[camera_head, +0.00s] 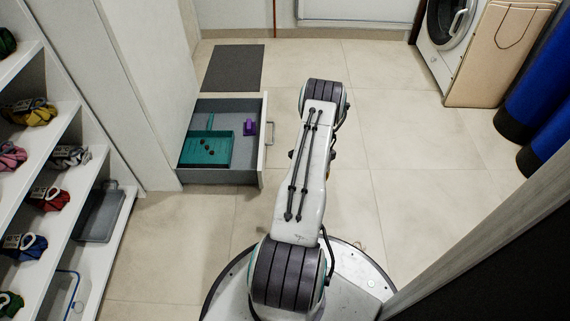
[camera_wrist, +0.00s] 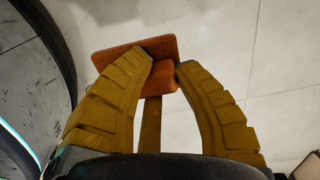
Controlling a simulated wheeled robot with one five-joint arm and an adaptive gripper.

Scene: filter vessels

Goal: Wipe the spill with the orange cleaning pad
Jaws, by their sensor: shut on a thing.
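The orange cleaning pad (camera_wrist: 115,57) shows in the wrist view between and beyond the fingertips of my gripper (camera_wrist: 165,68). My gripper is shut on it, with its two yellow-brown fingers on a raised middle part. A strip of similar colour runs back from the pad between the fingers. Tiled floor lies behind the pad; I cannot tell whether the pad touches it. In the head view my arm hides the gripper and the pad. I see no clear spill in either view.
An open drawer (camera_head: 264,150) at left holds a teal tray (camera_head: 190,160) and a purple item (camera_head: 250,128). A dark mat (camera_head: 232,68) lies behind it. Shelves (camera_head: 60,130) line the left. A washing machine (camera_head: 432,60) and blue rolls (camera_head: 535,90) stand at right. The middle floor is clear.

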